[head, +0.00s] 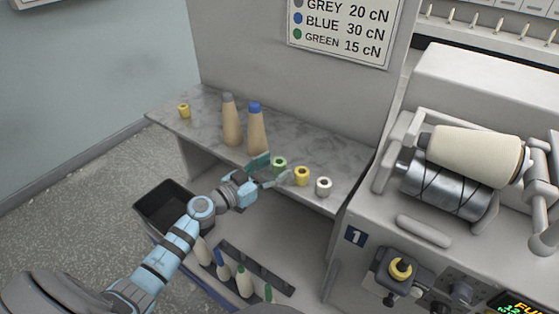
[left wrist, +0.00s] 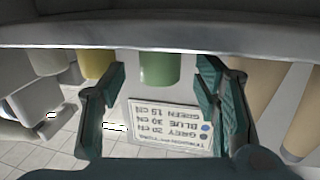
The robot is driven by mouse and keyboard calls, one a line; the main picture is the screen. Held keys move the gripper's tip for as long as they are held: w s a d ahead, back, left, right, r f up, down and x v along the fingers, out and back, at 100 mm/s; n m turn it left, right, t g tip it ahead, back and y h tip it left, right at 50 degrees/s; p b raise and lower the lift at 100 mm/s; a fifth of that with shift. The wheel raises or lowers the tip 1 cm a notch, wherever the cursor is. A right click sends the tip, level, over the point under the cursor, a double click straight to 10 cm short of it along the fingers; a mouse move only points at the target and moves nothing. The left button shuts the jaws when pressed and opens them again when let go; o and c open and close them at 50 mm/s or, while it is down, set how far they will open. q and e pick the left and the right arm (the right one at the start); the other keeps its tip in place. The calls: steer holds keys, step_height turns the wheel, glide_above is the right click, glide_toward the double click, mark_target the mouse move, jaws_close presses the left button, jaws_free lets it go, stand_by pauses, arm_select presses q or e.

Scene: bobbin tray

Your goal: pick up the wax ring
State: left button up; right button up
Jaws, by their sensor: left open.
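Small rings stand on the grey marbled shelf: a green ring (head: 279,164), a yellow ring (head: 301,176) and a white ring (head: 323,187) in a row, and another yellow ring (head: 184,111) at the far left. I cannot tell by look which is called the wax ring. My left gripper (head: 268,172) is open at the shelf's front edge, by the green ring. In the left wrist view the green ring (left wrist: 160,68) shows between the open fingers, untouched as far as I can see. The yellow ring (left wrist: 96,63) shows left of them there. My right gripper is not in view.
Two tall cones, grey-tipped (head: 230,120) and blue-tipped (head: 256,130), stand on the shelf behind my gripper. Below are a dark bin (head: 150,205) and several bobbins. A machine with a yarn cone (head: 470,155) stands right. The shelf's left part is mostly clear.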

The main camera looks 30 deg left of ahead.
arm_select(q)
steer(key=x, duration=0.3)
steer(key=shift+s, duration=0.15)
steer(key=c, duration=1.1)
steer(key=shift+r, duration=0.1)
